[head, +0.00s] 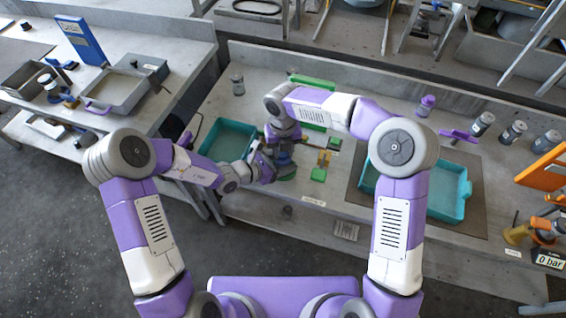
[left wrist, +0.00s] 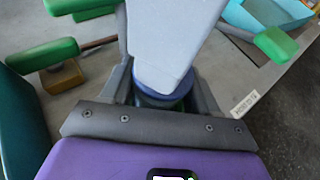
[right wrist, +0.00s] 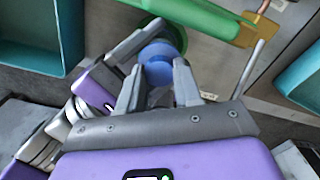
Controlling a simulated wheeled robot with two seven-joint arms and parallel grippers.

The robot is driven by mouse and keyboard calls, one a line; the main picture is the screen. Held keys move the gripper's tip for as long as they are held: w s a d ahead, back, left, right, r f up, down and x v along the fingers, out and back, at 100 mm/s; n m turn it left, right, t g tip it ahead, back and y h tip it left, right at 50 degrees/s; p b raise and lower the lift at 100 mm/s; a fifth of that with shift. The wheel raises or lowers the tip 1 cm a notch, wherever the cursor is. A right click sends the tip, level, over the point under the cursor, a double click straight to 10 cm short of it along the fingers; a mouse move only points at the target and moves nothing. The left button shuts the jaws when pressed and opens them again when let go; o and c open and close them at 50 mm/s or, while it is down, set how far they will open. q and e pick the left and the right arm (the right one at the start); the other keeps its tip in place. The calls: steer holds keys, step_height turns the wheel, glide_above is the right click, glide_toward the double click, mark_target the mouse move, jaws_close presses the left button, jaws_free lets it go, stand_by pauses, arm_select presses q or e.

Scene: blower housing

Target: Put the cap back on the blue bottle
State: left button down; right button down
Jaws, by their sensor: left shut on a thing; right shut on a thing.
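My left gripper (head: 262,163) and right gripper (head: 281,136) meet over the middle of the bench in the head view. In the right wrist view my right gripper is shut on a small blue piece, which looks like the cap (right wrist: 157,68). In the left wrist view my left gripper is shut on the blue bottle (left wrist: 163,98). A pale part of my right arm hides its top, so I cannot tell whether cap and bottle touch.
A teal tray (head: 226,128) lies left of the grippers and another teal tray (head: 440,215) lies right. Green-ended pieces (head: 319,174) sit close by on the right. Grey canisters (head: 483,123) and a purple-topped one (head: 426,104) stand at the back right.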

steer(key=c, duration=0.8)
jaws_free()
steer(key=shift+r, duration=0.1)
steer(key=shift+r, duration=2.15)
steer(key=shift+r, duration=0.1)
steer(key=shift+r+n, duration=0.25)
steer(key=shift+n, duration=0.05)
steer(key=shift+r+n, duration=1.3)
steer(key=shift+r, duration=0.1)
